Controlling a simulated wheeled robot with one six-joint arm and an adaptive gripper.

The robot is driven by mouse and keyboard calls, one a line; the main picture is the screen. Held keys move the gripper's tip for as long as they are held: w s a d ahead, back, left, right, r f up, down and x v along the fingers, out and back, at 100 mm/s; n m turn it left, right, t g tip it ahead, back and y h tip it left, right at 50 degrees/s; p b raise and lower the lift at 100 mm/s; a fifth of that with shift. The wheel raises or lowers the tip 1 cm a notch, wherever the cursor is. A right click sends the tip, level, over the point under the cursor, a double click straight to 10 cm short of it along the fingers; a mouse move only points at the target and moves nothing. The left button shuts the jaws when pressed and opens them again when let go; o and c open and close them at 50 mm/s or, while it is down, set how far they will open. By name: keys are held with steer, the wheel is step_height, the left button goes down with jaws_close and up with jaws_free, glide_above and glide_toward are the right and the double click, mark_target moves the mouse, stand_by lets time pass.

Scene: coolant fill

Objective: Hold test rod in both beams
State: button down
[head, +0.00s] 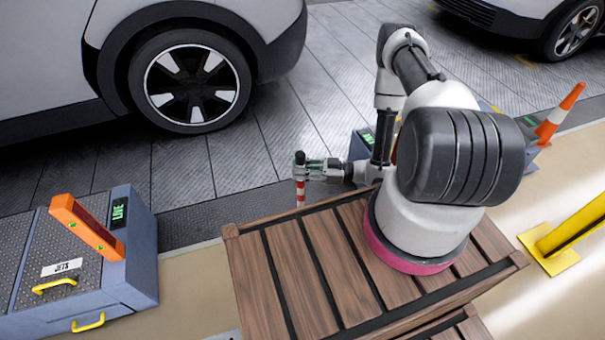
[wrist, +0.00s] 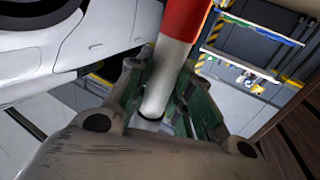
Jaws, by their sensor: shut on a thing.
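The test rod (head: 300,190) has a dark top end and red and white bands. It hangs about upright from my gripper (head: 312,171) in the head view, beyond the far edge of the wooden platform. In the wrist view the rod (wrist: 175,65) runs between the green fingers of my gripper (wrist: 158,100), which are shut on it. An orange bar (head: 86,228) with small green lights stands on the left blue-grey box, beside a green display. I cannot see any beam itself. A second box (head: 362,142) with a green display is partly hidden behind my arm.
The slatted wooden platform (head: 290,275) bears my arm's base. A car wheel (head: 190,82) stands at the back left. The left box (head: 138,255) has yellow handles. Open floor lies left of my gripper.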

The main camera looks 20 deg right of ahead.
steer(key=w, duration=0.6)
steer(key=shift+w, duration=0.5)
stand_by(0.9)
